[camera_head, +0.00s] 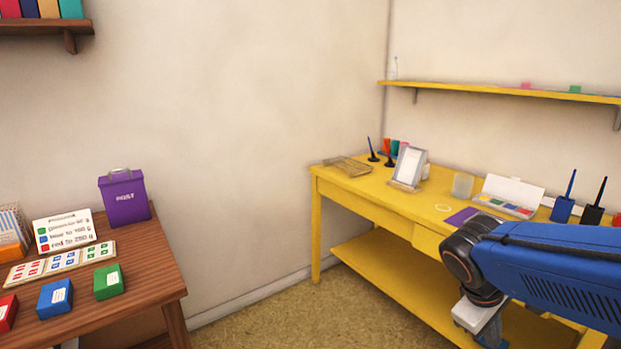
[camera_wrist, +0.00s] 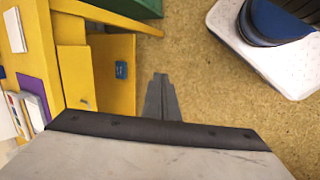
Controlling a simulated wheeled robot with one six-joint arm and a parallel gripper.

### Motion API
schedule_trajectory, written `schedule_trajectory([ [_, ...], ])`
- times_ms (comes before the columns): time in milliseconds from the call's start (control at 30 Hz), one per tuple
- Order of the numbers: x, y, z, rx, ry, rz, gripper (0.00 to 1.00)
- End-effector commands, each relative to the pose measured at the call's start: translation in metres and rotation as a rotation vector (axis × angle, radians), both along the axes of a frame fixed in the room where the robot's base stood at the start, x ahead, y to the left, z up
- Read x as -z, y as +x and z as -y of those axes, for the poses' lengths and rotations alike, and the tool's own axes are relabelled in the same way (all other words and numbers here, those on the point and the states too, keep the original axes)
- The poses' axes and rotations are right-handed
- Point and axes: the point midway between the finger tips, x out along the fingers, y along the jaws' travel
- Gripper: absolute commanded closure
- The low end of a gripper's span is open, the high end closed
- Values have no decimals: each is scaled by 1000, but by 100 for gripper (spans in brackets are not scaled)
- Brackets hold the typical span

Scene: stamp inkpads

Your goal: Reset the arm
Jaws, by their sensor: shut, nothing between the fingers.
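My gripper (camera_wrist: 160,97) shows in the wrist view with its fingers together and nothing between them. It hangs over the tan speckled floor (camera_wrist: 190,60), beside the yellow desk (camera_wrist: 85,70). In the head view my blue arm comes in from the right, in front of the yellow desk (camera_head: 385,203). The fingertips cannot be made out in the head view.
A brown table (camera_head: 150,265) at the left holds a purple post box (camera_head: 124,198) and red, blue and green inkpads (camera_head: 108,282). The yellow desk carries a frame (camera_head: 408,166) and a paint box (camera_head: 505,205). Open floor lies between the tables.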

Motion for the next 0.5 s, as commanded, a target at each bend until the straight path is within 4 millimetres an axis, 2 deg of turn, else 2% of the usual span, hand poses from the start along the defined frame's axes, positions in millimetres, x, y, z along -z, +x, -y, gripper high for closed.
schedule_trajectory([
  [200,-5,-34,-27,162,221,164,100],
  [500,-16,-61,-63,338,482,346,100],
])
